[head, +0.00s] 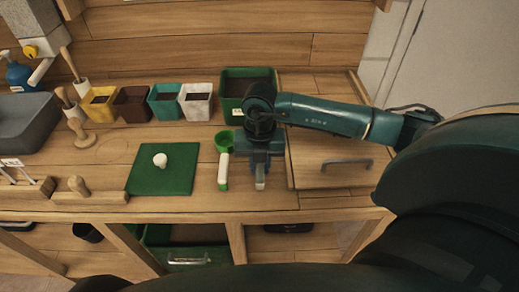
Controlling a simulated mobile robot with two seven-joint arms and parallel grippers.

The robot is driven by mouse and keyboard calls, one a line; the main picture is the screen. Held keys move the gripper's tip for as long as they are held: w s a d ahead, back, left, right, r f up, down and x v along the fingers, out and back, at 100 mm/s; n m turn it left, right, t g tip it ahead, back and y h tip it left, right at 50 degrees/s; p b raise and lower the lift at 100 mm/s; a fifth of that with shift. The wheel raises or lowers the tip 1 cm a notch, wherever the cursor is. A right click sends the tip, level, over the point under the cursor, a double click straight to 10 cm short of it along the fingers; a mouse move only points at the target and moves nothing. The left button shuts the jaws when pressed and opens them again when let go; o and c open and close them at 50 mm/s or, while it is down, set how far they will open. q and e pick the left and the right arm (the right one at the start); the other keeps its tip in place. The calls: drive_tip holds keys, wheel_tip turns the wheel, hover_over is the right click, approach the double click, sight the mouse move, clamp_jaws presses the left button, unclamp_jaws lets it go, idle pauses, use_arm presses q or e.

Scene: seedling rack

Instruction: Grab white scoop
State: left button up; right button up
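A scoop with a green bowl and a white handle (223,172) lies on the wooden bench, its bowl at the back and its handle toward the front edge. It is the only scoop I can make out. My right gripper (260,180) points down just to the right of the scoop, with a small gap between them in the picture. Its fingers are seen from above and behind, so their opening is unclear. The scoop is not between them as far as I can see. My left gripper is not in view.
A green mat (145,184) with a small white object (160,160) lies left of the scoop. Several pots, including a white pot (196,107), stand behind. A large green planter (232,105) is behind my gripper. A wooden panel with a grey handle (346,163) is at right.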

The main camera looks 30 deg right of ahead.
clamp_jaws()
wheel_tip(320, 180, up, 9)
drive_tip(key=shift+r+b, duration=0.1)
drive_tip(key=shift+b, duration=0.35)
drive_tip(key=shift+r, duration=0.45)
unclamp_jaws()
clamp_jaws()
